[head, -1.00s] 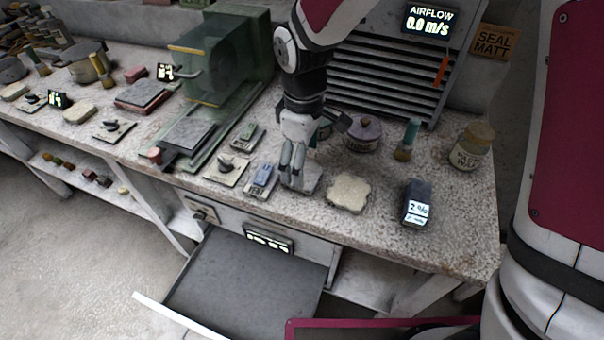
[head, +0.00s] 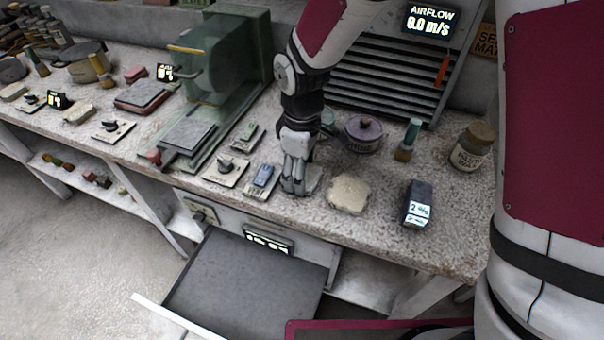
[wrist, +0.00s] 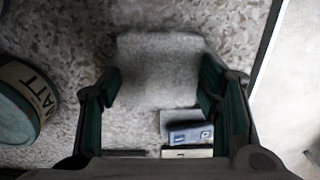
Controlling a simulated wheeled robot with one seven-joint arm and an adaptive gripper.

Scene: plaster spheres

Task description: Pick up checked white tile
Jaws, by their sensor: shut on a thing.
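A pale grey-white tile (wrist: 160,70) with rounded corners lies between the two fingers of my gripper (wrist: 160,88) in the wrist view. The fingers press on its left and right sides, so my gripper is shut on it. No check pattern can be made out on its blurred, speckled face. In the head view my gripper (head: 295,189) points down at the worktop near its front edge. Part of the tile (head: 313,179) shows just right of the fingers, and the rest is hidden behind them. I cannot tell whether it is clear of the worktop.
A blue-topped switch (head: 263,176) sits close to the left of my gripper. A cream scalloped slab (head: 348,194) lies to the right, then a dark display block (head: 418,203). An open drawer (head: 240,285) juts out below the worktop's front edge.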

